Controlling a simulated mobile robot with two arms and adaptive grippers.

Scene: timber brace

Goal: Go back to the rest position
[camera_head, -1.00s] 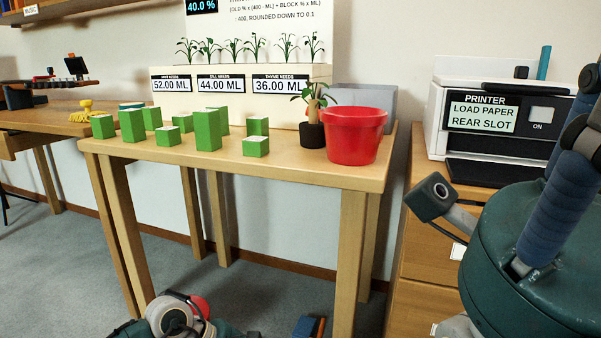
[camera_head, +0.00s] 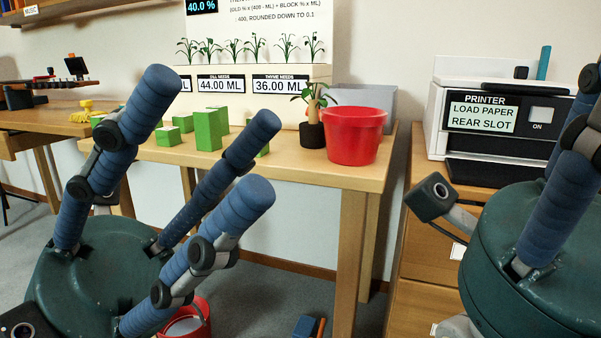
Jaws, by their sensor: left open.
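My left gripper (camera_head: 226,130) fills the lower left, with a dark green palm and three blue ribbed fingers spread apart, pointing up. It is open and nothing shows between the fingers. It is in front of the wooden table (camera_head: 330,172) and hides part of its left side and some green blocks. My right gripper (camera_head: 530,240) is at the right edge, in front of the printer cabinet. One blue finger shows well, but its tips are cut off by the frame, so its opening cannot be told.
On the table stand green blocks (camera_head: 208,130), a red pot (camera_head: 355,136), a small potted plant (camera_head: 312,135) and a planter box (camera_head: 290,105). A printer (camera_head: 495,120) stands at the right. A red bucket (camera_head: 204,308) shows low down, partly behind my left fingers.

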